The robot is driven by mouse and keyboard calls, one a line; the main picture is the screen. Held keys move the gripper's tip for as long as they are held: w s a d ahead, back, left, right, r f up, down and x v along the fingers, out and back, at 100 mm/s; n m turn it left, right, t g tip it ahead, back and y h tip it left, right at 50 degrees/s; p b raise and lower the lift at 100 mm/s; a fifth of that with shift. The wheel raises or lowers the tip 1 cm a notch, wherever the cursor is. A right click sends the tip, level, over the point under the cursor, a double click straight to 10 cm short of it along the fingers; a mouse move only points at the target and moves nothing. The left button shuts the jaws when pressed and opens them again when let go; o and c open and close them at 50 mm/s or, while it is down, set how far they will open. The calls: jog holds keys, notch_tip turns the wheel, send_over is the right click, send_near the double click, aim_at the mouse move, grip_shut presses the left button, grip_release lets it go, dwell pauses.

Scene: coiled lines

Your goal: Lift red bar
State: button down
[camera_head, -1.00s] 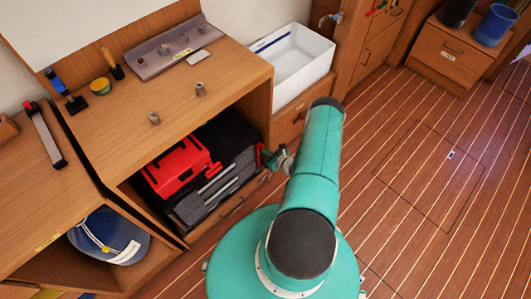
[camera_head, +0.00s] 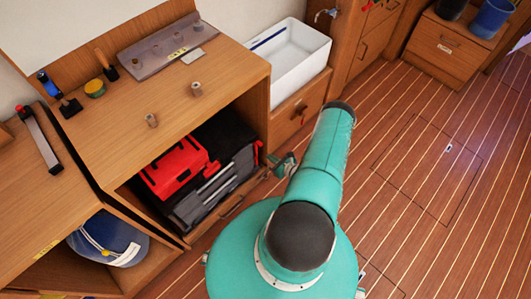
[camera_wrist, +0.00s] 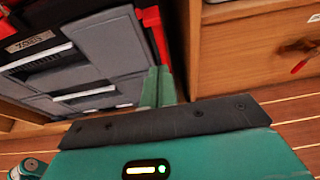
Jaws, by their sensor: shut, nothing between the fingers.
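A red upright strip (camera_wrist: 155,34) runs along the right side of a grey and black toolbox (camera_wrist: 75,60) in the wrist view. It also shows as a small red patch (camera_head: 258,151) at the right end of the cabinet opening. I cannot tell whether this is the red bar. My gripper (camera_wrist: 157,88) has its green fingers together, with nothing between them. The fingers appear just below the red strip in the wrist view. In the head view my gripper (camera_head: 272,162) is at the cabinet's right front edge, partly hidden by my arm.
A wooden drawer front (camera_wrist: 255,48) stands right of my gripper. A white basin (camera_head: 290,60) is above it. A grey strip with a red end (camera_head: 40,142) lies on the left desk. The plank floor at right is clear.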

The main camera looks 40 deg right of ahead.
jog(key=shift+v, duration=2.35)
jog(key=shift+s+f, duration=0.1)
jog(key=shift+f, duration=0.05)
